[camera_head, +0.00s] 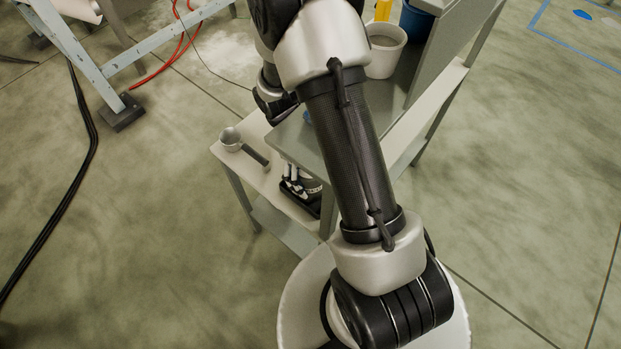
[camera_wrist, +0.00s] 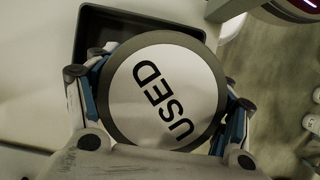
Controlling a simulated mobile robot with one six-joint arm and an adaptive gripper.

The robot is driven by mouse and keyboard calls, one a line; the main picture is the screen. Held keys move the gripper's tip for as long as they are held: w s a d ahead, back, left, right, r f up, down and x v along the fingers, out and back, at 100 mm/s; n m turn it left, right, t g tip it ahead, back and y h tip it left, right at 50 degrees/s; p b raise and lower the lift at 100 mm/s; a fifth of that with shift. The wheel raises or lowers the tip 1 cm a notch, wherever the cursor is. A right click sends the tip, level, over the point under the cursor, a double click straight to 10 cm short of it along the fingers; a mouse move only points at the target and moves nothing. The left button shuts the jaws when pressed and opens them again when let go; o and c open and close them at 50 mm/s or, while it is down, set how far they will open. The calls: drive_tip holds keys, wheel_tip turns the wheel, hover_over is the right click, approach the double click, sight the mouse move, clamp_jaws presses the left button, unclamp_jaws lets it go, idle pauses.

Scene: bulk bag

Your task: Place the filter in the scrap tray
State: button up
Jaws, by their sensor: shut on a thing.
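The filter (camera_wrist: 165,90) is a round disc with a pale face marked "USED" and a dark grey rim. It fills the middle of the wrist view. My gripper (camera_wrist: 160,104) is shut on it, with fingers at its left and right sides. A black tray (camera_wrist: 88,30), seemingly the scrap tray, shows behind the filter, which hides much of it. I cannot tell whether the filter touches the tray. In the head view my gripper (camera_head: 297,183) is low over the bench's near end, by the black tray (camera_head: 305,203). My arm hides part of this area.
A ladle-like scoop (camera_head: 232,139) lies on the pale bench (camera_head: 222,155), left of my gripper. A grey raised surface (camera_head: 300,148) stands close beside the gripper. A white bucket (camera_head: 385,52) and a blue container (camera_head: 415,20) are farther back. Floor left of the bench is open.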

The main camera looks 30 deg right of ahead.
drive_tip(key=shift+w+f, duration=0.15)
drive_tip(key=shift+f, duration=0.4)
drive_tip(key=o, duration=1.2)
drive_tip(key=shift+f, duration=0.1)
